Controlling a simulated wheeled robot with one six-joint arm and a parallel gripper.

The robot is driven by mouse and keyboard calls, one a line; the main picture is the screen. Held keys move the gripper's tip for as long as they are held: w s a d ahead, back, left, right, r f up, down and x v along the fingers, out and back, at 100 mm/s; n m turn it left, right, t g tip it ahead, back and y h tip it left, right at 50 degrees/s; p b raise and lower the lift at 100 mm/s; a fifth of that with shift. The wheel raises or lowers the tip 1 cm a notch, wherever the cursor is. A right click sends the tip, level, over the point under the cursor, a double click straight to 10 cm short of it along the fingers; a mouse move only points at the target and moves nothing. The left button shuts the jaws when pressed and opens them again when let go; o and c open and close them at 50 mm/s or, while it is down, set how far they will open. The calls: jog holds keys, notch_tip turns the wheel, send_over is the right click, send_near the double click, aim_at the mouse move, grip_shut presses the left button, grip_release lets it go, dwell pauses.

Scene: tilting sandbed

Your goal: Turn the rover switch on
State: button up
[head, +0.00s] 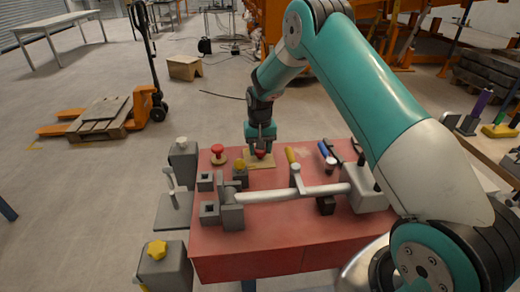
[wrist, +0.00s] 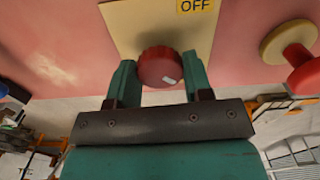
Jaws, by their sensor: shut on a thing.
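A round red knob (wrist: 158,66) with a small white mark stands on a pale yellow plate (wrist: 158,22). A yellow label reading "OFF" (wrist: 197,6) is at the plate's edge. My gripper (wrist: 160,80) has its green fingers on either side of the knob and is shut on it. In the head view my gripper (head: 261,147) reaches down to the red knob (head: 260,154) at the far edge of the red table (head: 290,235). The plate (head: 262,164) shows partly around it. Any other label on the plate is out of the wrist view.
A red mushroom button (head: 218,150) stands to the left of the plate, and a yellow knob (head: 240,166) is in front of it. A yellow-handled lever (head: 291,160) stands close on the right. A grey pipe (head: 290,194) crosses the table nearer to me.

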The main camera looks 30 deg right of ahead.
jog(key=shift+r+m, duration=0.1)
jog(key=shift+m, duration=0.4)
jog(key=o, duration=0.9)
notch_tip(320, 180, up, 17)
jog(key=shift+r+b, duration=0.2)
jog(key=shift+b, duration=0.95)
